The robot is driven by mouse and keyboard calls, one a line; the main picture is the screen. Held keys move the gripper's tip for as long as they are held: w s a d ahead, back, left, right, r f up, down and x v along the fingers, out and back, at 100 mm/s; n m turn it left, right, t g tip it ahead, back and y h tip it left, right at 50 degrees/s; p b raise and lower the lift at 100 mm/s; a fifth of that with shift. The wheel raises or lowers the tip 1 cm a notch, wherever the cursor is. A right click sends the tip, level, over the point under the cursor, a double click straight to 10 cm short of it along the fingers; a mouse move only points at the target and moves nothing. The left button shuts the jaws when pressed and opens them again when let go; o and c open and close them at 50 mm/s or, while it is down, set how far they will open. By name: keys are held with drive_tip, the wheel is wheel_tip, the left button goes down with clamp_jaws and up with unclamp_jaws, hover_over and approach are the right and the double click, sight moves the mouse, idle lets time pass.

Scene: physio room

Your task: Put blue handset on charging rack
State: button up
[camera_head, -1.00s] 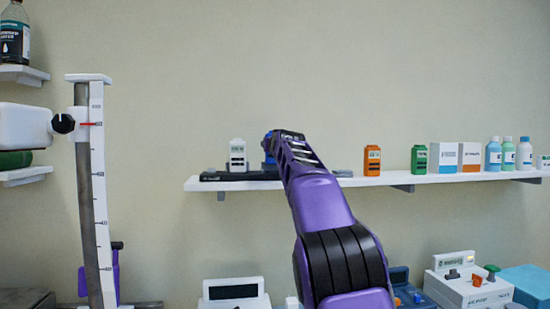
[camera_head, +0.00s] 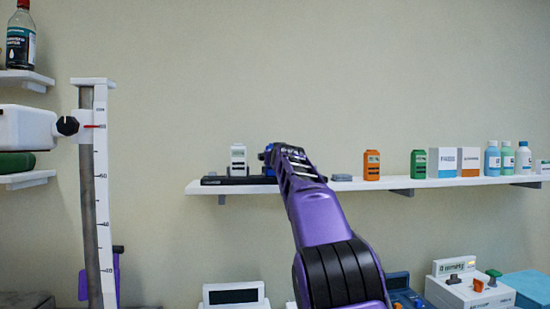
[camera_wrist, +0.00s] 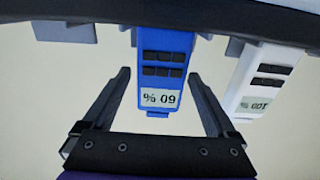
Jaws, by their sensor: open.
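The blue handset (camera_wrist: 162,62) shows a "60 %" display and dark buttons, inverted in the wrist view. It stands between the two spread fingers of my gripper (camera_wrist: 158,75), with gaps visible at both sides. Its base end meets the dark charging rack (camera_wrist: 200,14) at the top of that view; whether it is fully seated cannot be told. In the head view the black charging rack (camera_head: 240,181) lies on the wall shelf, and my gripper (camera_head: 268,156) hides most of the blue handset.
A white handset (camera_head: 238,159) stands on the rack, just left of my gripper. A height gauge (camera_head: 101,190) is at left.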

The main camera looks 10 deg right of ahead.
drive_tip(key=shift+s+b, duration=0.5)
drive_tip(key=shift+b, duration=0.1)
drive_tip(key=s+b, duration=0.4)
drive_tip(key=s, duration=0.7)
drive_tip(key=shift+r, duration=0.1)
